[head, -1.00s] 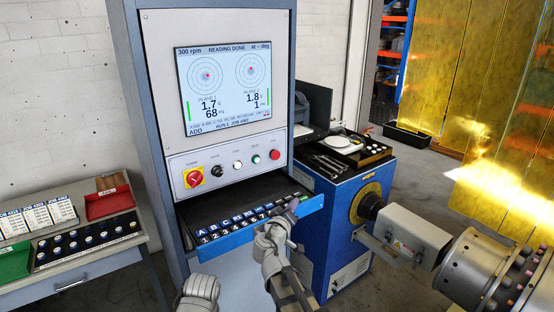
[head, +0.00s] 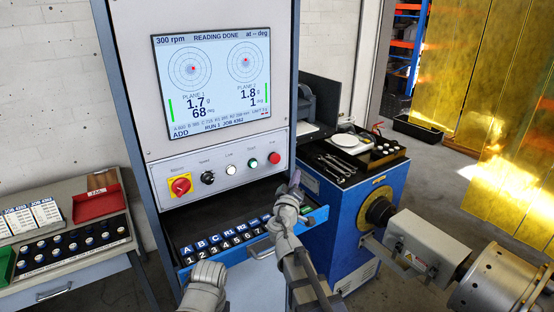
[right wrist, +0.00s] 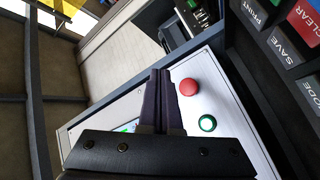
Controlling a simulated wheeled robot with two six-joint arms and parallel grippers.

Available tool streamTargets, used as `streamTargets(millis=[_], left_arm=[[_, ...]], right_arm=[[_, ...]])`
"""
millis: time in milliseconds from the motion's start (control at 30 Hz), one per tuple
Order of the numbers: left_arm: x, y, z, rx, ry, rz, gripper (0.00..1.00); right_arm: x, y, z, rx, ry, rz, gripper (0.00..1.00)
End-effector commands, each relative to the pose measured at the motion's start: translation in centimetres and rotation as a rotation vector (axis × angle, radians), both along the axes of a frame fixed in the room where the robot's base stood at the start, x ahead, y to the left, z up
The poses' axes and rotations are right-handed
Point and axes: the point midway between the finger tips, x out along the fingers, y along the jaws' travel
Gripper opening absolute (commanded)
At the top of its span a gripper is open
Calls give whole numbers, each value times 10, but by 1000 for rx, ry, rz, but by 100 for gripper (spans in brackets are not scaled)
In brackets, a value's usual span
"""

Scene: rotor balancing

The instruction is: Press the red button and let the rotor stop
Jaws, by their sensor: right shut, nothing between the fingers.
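The round red button (head: 274,157) is at the right end of the white control panel, beside the green button (head: 252,163). In the right wrist view the red button (right wrist: 188,87) lies just right of my dark fingertips, with a gap visible in the picture. My right gripper (head: 296,179) is shut and empty, below and right of the red button in the head view. The screen (head: 212,88) reads 300 rpm and READING DONE. The grey rotor (head: 497,284) is at the lower right, partly cut off. A grey part of my left arm shows at bottom; its fingers are not visible.
Below the panel is an open blue drawer (head: 313,217) with labelled keys, under my right arm. A red and yellow rotary switch (head: 180,186) is at the panel's left end. A tool tray (head: 325,163) tops the blue machine. A side table with a red bin (head: 98,205) stands left.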

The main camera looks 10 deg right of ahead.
Motion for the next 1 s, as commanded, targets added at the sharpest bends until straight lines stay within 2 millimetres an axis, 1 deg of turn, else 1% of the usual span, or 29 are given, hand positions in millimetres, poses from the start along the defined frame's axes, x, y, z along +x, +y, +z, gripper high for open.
streamTargets(millis=[167,367,567,800,1000], left_arm=[[0,0,0,0,0,0,0],[0,0,0,0,0,0,0],[0,0,0,0,0,0,0],[0,0,0,0,0,0,0],[0,0,0,0,0,0,0]], right_arm=[[1,1,0,0,0,0,0],[11,4,0,0,1,1,0],[31,11,0,0,0,1,0],[62,22,0,0,0,0,0],[80,29,0,0,1,1,0]])
